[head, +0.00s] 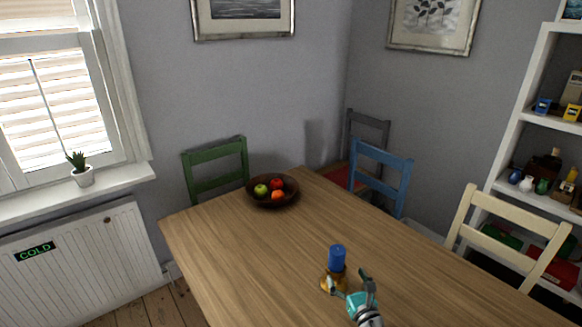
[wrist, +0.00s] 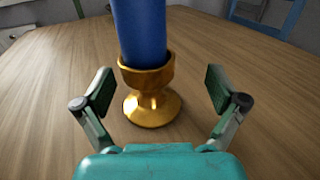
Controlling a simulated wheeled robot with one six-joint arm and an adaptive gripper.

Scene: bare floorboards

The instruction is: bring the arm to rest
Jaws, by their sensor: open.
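My gripper (head: 349,286) is over the near part of the wooden table, its teal body low in the head view. In the wrist view my gripper (wrist: 160,92) is open, with one finger to each side and nothing touching the pads. A blue candle (head: 337,257) stands upright in a gold holder (head: 328,279) on the table, just beyond my gripper. In the wrist view the candle (wrist: 140,30) and the holder (wrist: 151,108) are straight ahead, between the lines of the fingers. The candle's top is cut off there.
The table (head: 230,240) is mostly bare. A dark bowl (head: 289,196) of fruit stands at its far end. Green (head: 217,170), blue (head: 381,175) and cream (head: 509,240) chairs stand around it. A white shelf (head: 513,150) is at the right, and a potted plant (head: 82,177) is on the windowsill.

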